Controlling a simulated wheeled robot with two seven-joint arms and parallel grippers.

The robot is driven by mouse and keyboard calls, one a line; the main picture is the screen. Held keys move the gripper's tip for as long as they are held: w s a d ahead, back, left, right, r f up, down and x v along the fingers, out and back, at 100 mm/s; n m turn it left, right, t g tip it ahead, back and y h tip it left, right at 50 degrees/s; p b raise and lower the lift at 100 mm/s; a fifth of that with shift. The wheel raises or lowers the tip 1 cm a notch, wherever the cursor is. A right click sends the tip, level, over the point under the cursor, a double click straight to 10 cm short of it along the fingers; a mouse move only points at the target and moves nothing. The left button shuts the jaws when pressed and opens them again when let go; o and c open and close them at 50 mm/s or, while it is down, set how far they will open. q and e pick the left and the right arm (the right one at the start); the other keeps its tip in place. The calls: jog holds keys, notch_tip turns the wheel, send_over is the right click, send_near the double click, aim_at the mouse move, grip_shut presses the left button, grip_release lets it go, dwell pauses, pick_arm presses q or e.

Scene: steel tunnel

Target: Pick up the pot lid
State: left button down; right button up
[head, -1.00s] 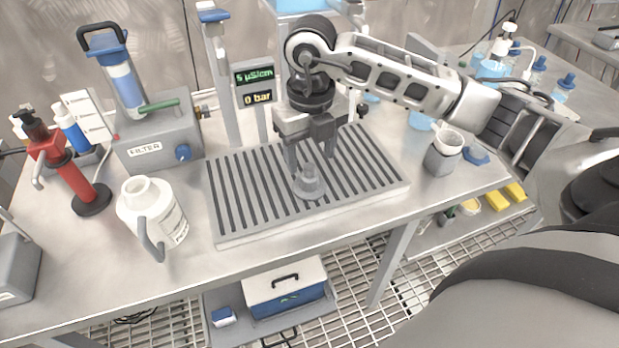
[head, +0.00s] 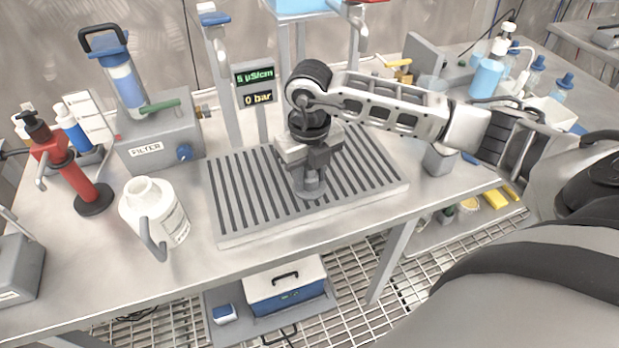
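The pot lid (head: 312,190) is a small grey round piece with a raised middle. It sits on the ribbed grey drain rack (head: 232,237) near its front edge. My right gripper (head: 310,177) points straight down over it, with its fingers drawn in around the lid's raised middle. The fingers hide most of the upper part of the lid. The lid's base still appears to rest on the rack. My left gripper is not in view.
A filter unit (head: 160,140) and a display post (head: 256,85) stand behind.

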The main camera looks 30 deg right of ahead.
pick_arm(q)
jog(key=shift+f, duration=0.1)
pick_arm(e)
jog(key=shift+r, duration=0.1)
jog(key=shift+r, duration=0.55)
pick_arm(q)
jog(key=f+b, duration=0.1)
jog(key=b, duration=0.2)
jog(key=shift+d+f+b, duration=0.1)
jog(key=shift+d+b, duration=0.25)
pick_arm(e)
jog(key=s+d+r, duration=0.6)
jog(key=s+r, duration=0.5)
jog(key=s, duration=0.1)
jog(key=shift+s+r, duration=0.3)
jog(key=shift+r, duration=0.1)
jog(key=shift+f, duration=0.1)
